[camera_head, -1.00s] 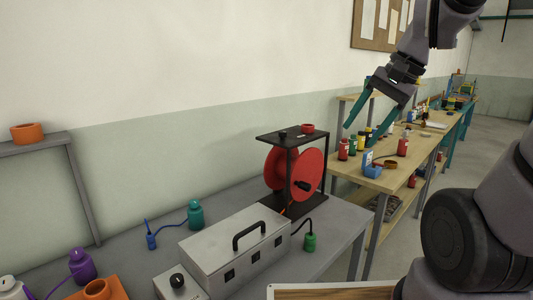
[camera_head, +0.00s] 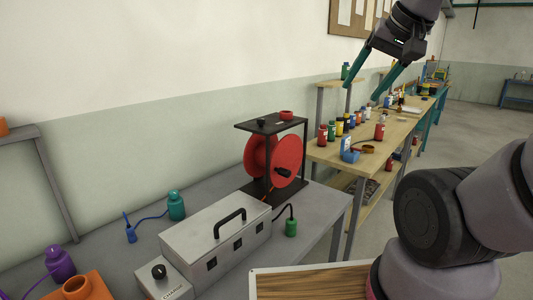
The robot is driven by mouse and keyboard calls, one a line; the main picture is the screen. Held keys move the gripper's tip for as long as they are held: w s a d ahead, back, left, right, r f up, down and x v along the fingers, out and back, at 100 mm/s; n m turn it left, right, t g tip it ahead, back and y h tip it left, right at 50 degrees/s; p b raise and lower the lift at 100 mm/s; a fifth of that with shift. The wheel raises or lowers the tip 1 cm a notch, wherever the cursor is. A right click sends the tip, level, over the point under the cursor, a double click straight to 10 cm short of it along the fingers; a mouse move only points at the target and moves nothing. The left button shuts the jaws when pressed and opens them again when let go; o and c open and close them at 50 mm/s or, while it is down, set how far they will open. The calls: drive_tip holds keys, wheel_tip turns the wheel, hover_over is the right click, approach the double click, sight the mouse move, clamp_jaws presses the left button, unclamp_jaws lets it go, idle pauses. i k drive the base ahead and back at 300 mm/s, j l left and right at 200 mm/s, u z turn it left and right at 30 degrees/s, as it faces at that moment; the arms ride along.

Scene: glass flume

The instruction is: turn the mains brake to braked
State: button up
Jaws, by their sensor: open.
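A red cable reel (camera_head: 289,156) stands in a black frame (camera_head: 253,125) on the grey bench. A small black knob (camera_head: 261,122) is on the frame's top plate, and a black crank handle (camera_head: 283,173) is on the reel's face. I cannot tell for sure which part is the mains brake, and its setting is too small to read. My gripper (camera_head: 363,90) is up and to the right of the reel in the picture, over the wooden bench. Its teal fingers are apart with nothing between them, and it is clear of the reel.
A grey metal case (camera_head: 208,225) with a black handle and a small knob box (camera_head: 163,282) stand in front of the reel. A red ring (camera_head: 286,115) sits on the frame's top. The wooden bench (camera_head: 335,149) behind carries several bottles and a blue holder (camera_head: 349,152).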

sight(261, 122)
drive_tip(key=i+l+u, duration=0.25)
drive_tip(key=l+u, duration=0.5)
drive_tip(key=l, duration=0.2)
drive_tip(key=i, duration=0.05)
